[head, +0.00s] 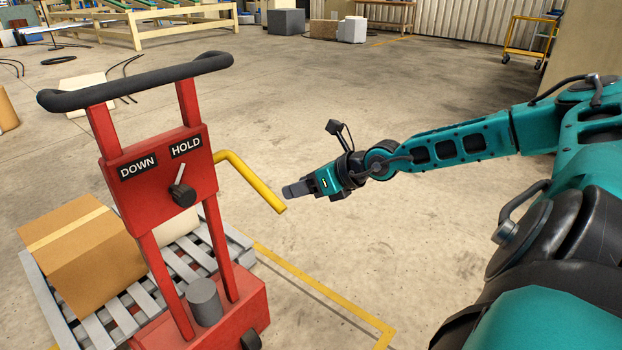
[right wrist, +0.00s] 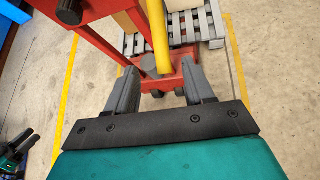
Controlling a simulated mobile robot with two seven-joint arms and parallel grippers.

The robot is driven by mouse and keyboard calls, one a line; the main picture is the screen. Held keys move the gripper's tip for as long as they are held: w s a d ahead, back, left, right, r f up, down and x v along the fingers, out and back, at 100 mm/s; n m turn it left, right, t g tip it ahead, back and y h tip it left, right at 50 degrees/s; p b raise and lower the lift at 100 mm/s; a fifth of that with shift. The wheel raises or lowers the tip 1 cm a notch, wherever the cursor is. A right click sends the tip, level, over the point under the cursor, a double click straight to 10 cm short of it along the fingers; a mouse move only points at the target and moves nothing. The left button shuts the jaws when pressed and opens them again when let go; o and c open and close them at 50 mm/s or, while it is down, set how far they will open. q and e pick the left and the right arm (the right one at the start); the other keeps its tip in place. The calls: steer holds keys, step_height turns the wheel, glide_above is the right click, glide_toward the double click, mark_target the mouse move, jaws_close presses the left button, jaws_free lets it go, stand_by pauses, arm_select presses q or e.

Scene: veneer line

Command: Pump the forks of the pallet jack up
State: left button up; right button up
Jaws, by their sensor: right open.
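The red pallet jack (head: 136,190) stands at left in the head view, with a black handlebar (head: 140,80) on top. Its panel reads DOWN and HOLD; the white pointer of the black knob (head: 182,195) points up toward HOLD. A bent yellow lever (head: 252,183) sticks out from the panel's right side. My right gripper (head: 285,192) is beside the lever's lower end. In the right wrist view its fingers (right wrist: 161,82) are apart, with the yellow lever (right wrist: 158,38) ahead, in line with the gap; contact is not visible. The forks are hidden.
A grey slatted pallet (head: 60,310) behind the jack carries a cardboard box (head: 85,255). Yellow floor lines (head: 330,295) run around it. The concrete floor between jack and my right arm is clear. Wooden frames and blocks stand far back.

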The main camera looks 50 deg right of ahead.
steer(key=shift+v, duration=1.1)
steer(key=shift+d, duration=0.1)
steer(key=shift+f, duration=0.1)
